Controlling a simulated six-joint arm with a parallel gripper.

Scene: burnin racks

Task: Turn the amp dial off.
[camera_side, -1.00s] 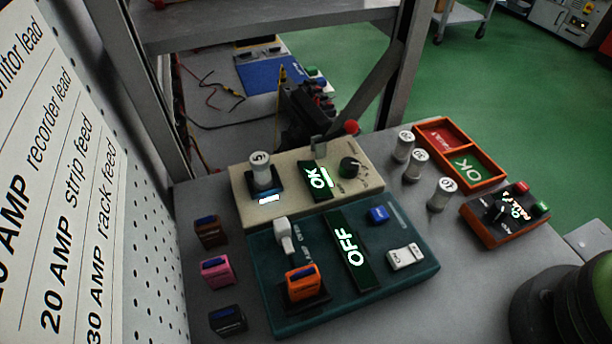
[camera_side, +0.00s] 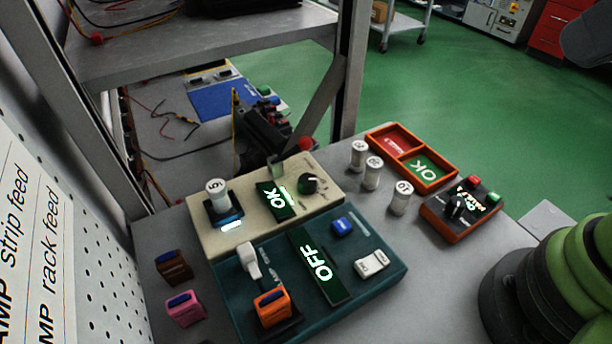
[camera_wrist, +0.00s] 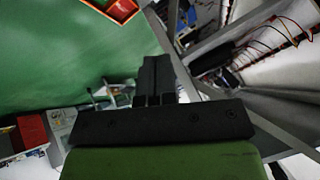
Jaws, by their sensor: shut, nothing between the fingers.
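An orange-edged black box (camera_side: 461,215) stands at the right of the bench in the side view. It has a black dial (camera_side: 455,206), a small lit display, and a red and a green button. A cream unit (camera_side: 325,212) has another round black knob (camera_side: 308,184) beside a lit "OK" screen. The lettering by both dials is too small to read, so I cannot tell which is the amp dial. My gripper (camera_wrist: 154,80) is shut and empty in the wrist view, over green floor, away from both dials.
A teal unit (camera_side: 385,270) with a lit "OFF" screen (camera_side: 320,266) sits in front, with an orange plug (camera_side: 273,307) on it. White numbered cylinders (camera_side: 372,174) and a red-orange tray (camera_side: 445,183) stand behind. A rack post (camera_side: 350,75) rises at the back.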

